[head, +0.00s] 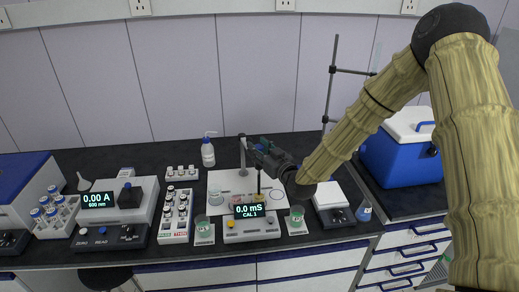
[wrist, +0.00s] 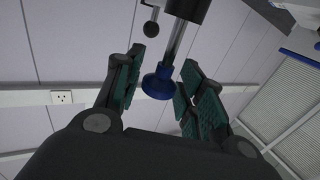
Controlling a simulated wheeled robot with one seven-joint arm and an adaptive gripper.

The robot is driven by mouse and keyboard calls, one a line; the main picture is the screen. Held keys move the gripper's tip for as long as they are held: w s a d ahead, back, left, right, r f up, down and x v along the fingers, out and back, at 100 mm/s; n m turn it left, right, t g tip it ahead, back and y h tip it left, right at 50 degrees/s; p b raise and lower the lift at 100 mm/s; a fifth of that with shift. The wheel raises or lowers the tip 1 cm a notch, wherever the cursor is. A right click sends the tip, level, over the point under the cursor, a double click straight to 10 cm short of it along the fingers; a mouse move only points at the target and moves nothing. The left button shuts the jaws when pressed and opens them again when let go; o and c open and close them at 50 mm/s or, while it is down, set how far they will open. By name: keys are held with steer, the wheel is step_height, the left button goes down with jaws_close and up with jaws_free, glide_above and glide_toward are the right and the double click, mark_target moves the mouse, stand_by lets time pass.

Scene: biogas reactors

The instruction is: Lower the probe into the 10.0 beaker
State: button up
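My gripper (head: 258,150) reaches in from the right above the conductivity meter (head: 252,229), whose display reads "0.0 mS CAL 1". In the wrist view my gripper (wrist: 165,80) has its fingers apart on both sides of a blue cap (wrist: 157,83) on a metal shaft; narrow gaps show beside the cap. The cap seems to be the probe's top. The dark, thin probe (head: 259,182) hangs upright below the gripper, behind the display. Small beakers with green contents stand left (head: 203,228) and right (head: 297,216) of the meter. Their labels are too small to read, so the 10.0 beaker cannot be told.
A vial rack (head: 175,215), wash bottle (head: 208,152) and photometer (head: 132,200) are left. A balance (head: 331,205) and blue cooler (head: 395,157) are right.

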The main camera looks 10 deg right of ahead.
steer(key=shift+o, duration=0.3)
steer(key=v, duration=1.2)
steer(key=shift+a+m+t+h+b, duration=0.7)
steer(key=shift+a+m+h+b, duration=2)
steer(key=shift+h, duration=1.3)
steer(key=w+p, duration=0.1)
steer(key=w, duration=0.2)
steer(key=w+p, duration=0.1)
steer(key=w, duration=0.2)
steer(key=w+p, duration=0.1)
steer(key=w, duration=0.3)
steer(key=shift+d+r, duration=0.15)
steer(key=shift+d, duration=0.25)
jaws_close()
